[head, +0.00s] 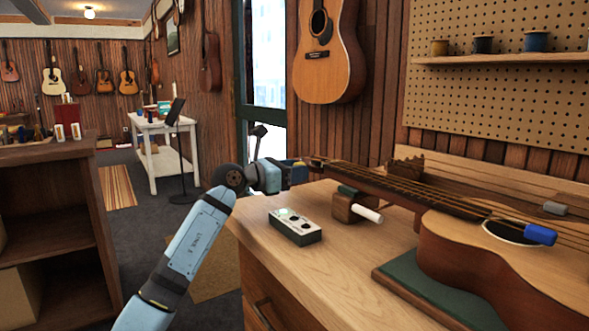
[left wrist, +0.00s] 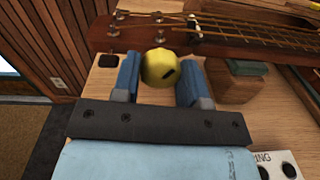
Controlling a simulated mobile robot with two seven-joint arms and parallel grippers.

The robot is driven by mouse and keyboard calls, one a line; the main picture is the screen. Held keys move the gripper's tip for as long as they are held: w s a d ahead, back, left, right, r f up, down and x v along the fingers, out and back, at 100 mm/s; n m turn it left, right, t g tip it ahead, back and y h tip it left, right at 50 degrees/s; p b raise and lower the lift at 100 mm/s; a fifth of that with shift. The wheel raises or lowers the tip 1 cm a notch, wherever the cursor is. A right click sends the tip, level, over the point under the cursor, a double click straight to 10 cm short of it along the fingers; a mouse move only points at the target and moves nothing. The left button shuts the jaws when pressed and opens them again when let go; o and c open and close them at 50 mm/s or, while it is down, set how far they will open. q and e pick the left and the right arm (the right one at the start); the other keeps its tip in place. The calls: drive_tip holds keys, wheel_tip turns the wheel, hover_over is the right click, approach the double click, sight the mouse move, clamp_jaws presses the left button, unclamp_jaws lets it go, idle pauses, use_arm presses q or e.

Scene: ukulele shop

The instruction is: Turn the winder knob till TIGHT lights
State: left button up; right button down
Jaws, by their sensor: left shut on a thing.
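The yellow winder knob (left wrist: 158,69), with a short dark mark on its face, sits between the two blue fingers of my left gripper (left wrist: 160,82), which is shut on it. In the head view my left gripper (head: 298,172) is at the headstock end of the ukulele, largely hiding the knob. The ukulele (head: 455,240) lies on the wooden bench, its neck pointing toward my gripper. A small indicator box (head: 295,228) with a pale top and round lamps stands on the bench in front of the neck. Its labels are too small to read. My right gripper is out of view.
A wooden neck block (head: 348,207) with a white rod (head: 368,214) stands behind the indicator box. A green mat (head: 425,290) lies under the ukulele body. The bench top (head: 345,275) is clear in front of the box. A dark shelf unit (head: 55,230) stands at the left.

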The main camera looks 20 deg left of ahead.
use_arm(q)
drive_tip(key=shift+m, duration=0.9)
drive_tip(key=m, duration=0.3)
drive_tip(key=shift+m, duration=0.3)
drive_tip(key=m, duration=0.2)
drive_tip(key=shift+m, duration=0.3)
drive_tip(key=m, duration=0.2)
drive_tip(key=shift+m+y, duration=0.3)
drive_tip(key=shift+y, duration=0.1)
drive_tip(key=m+b, duration=0.1)
drive_tip(key=m, duration=0.3)
drive_tip(key=shift+d+f, duration=0.1)
drive_tip(key=m+b, duration=0.1)
drive_tip(key=m, duration=0.1)
drive_tip(key=shift+m+y, duration=0.3)
drive_tip(key=shift+m, duration=0.8)
drive_tip(key=shift+m+b, duration=0.3)
drive_tip(key=shift+m, duration=0.4)
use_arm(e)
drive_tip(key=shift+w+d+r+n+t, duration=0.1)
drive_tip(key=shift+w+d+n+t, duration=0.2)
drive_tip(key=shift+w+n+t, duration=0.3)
